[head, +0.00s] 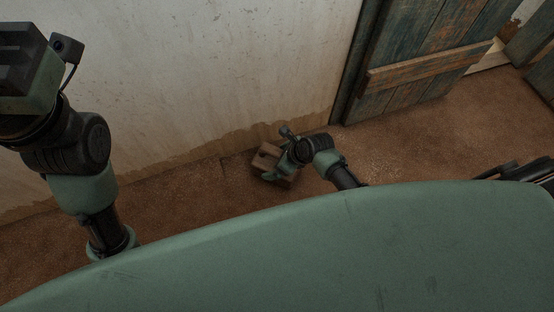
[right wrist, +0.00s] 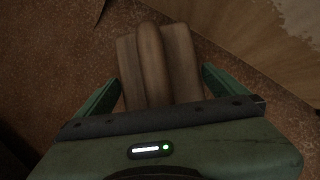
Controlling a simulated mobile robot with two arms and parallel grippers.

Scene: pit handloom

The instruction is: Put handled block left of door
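The handled block (head: 264,160) is a brown wooden block on the earth floor, close to the foot of the pale wall and left of the door (head: 425,55). In the right wrist view the block (right wrist: 185,60) shows its raised, rounded handle (right wrist: 150,60) running along its middle. My right gripper (head: 277,168) is down at the block. Its fingers (right wrist: 162,80) are spread, one at each side of the block, and not closed on the handle. My left arm is raised at the left; its gripper's fingertips do not show clearly.
The pale plastered wall (head: 190,70) runs behind the block to the dark door frame (head: 355,60). The weathered plank door has a wooden crossbar. Brown floor (head: 430,135) is clear in front of the door. My green body hides the near floor.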

